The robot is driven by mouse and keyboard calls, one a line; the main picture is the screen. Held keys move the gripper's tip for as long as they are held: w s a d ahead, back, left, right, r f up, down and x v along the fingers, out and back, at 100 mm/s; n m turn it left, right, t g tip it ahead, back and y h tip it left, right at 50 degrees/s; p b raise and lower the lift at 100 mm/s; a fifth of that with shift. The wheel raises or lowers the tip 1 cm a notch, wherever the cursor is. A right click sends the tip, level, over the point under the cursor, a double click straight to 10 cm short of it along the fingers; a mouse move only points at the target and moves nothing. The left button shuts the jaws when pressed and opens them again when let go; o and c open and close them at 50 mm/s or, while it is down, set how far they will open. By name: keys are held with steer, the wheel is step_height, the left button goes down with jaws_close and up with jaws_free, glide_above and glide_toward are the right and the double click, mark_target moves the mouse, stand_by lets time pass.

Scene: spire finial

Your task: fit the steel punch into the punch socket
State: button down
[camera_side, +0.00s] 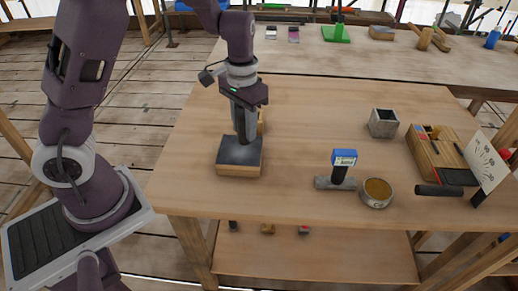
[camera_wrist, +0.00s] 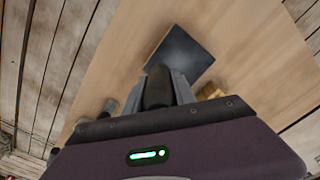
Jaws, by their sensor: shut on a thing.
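My gripper (camera_wrist: 158,92) points down and is shut on a dark, rounded piece, apparently the steel punch (camera_wrist: 158,86), seen between the fingers in the wrist view. In the side view my gripper (camera_side: 242,130) is over a dark-topped block with a wooden base (camera_side: 238,158). The punch's lower end is hidden, so I cannot tell whether it touches the block. This block, also in the wrist view (camera_wrist: 182,55), may be the punch socket; no hole shows in it. A yellowish wooden piece (camera_wrist: 211,90) stands close beside the gripper, mostly hidden in the side view.
A blue-topped tool on a grey base (camera_side: 344,158) and a round tin (camera_side: 376,194) stand toward the front. A grey square cup (camera_side: 383,123) and a wooden tool holder (camera_side: 436,152) are at the right. The table between is clear. Its left edge is near the block.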

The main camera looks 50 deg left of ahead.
steer(key=shift+w+r+m, duration=0.1)
steer(key=shift+m, duration=0.2)
steer(key=w+d+n, duration=0.3)
steer(key=w+n, duration=1.4)
steer(key=w, duration=0.1)
steer(key=shift+w+d+f, duration=0.2)
steer(key=shift+w+f, duration=0.2)
step_height(320, 180, down, 10)
steer(key=shift+r, duration=0.2)
steer(key=shift+f, duration=0.3)
steer(key=c, duration=1)
jaws_free()
steer(key=shift+c, duration=0.2)
steer(key=shift+r, duration=0.1)
